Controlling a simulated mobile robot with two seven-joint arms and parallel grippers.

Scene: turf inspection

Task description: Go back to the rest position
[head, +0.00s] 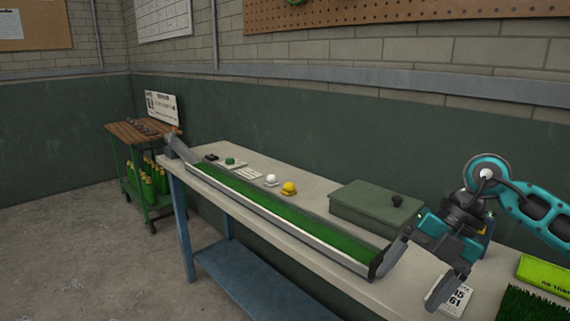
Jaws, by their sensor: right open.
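My right gripper (415,277) is open and empty. It hangs over the right part of the workbench, with one finger near the right end of the turf track and the other over a white number card (456,300). The long green turf track (280,214) lies along the bench, with a grey ramp (181,149) at its far left end. A white ball (270,180) and a yellow ball (289,188) sit on the bench behind the track. My left gripper is not in view.
The pale workbench (310,200) stands against the wall. A green lidded box (374,207) lies close to the left of my right gripper. A bright green box (545,274) and a grass patch (530,307) lie to its right. A green trolley (131,176) stands at the far left. The floor in front is clear.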

